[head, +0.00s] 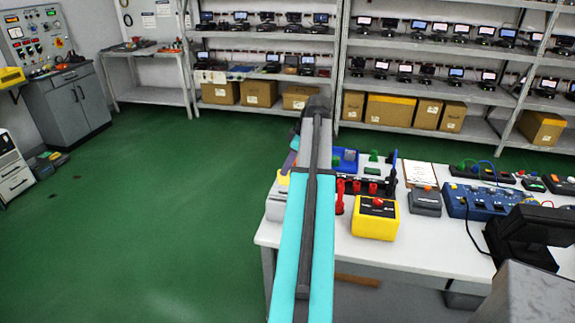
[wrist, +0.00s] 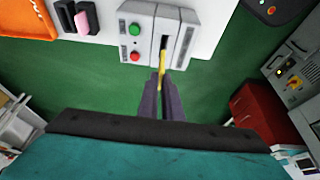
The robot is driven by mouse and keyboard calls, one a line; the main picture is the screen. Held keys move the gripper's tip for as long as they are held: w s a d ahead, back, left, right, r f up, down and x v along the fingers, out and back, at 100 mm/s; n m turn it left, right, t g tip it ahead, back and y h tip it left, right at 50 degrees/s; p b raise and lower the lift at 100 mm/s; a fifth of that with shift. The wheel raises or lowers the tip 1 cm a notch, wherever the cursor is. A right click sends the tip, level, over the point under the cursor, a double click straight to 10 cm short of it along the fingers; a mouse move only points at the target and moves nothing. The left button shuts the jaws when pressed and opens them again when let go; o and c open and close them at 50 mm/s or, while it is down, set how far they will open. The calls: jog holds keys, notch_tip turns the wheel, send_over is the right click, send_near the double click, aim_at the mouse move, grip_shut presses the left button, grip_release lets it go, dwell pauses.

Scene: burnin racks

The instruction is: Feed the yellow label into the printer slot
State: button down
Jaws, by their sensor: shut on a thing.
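The yellow label (wrist: 162,70) is a thin upright strip between the fingertips of my gripper (wrist: 160,80) in the wrist view. My gripper is shut on it. The printer (wrist: 137,17) is a light grey box with a green and a red button and a dark slot (wrist: 164,44) on its right part. The label's far end overlaps the lower end of the slot in the picture; I cannot tell whether it is inside. In the head view the printer (head: 274,207) stands at the table's left corner, partly behind my arm, and my gripper's fingers (head: 290,161) show just above it.
The white table (head: 420,245) also holds a yellow box (head: 376,218), a blue bin (head: 345,160), red parts and a blue device (head: 481,201). Green floor lies open to the left. Shelves with boxes and small screens line the back wall.

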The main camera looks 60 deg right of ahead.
jog(key=shift+f+b, duration=0.7)
jog(key=shift+f, duration=0.75)
jog(key=shift+s, duration=0.25)
jog(key=shift+f+b, duration=0.9)
jog(key=shift+f, duration=1.3)
dwell(1.8)
jog(key=c, duration=1.9)
grip_release()
jog(key=shift+o, duration=0.2)
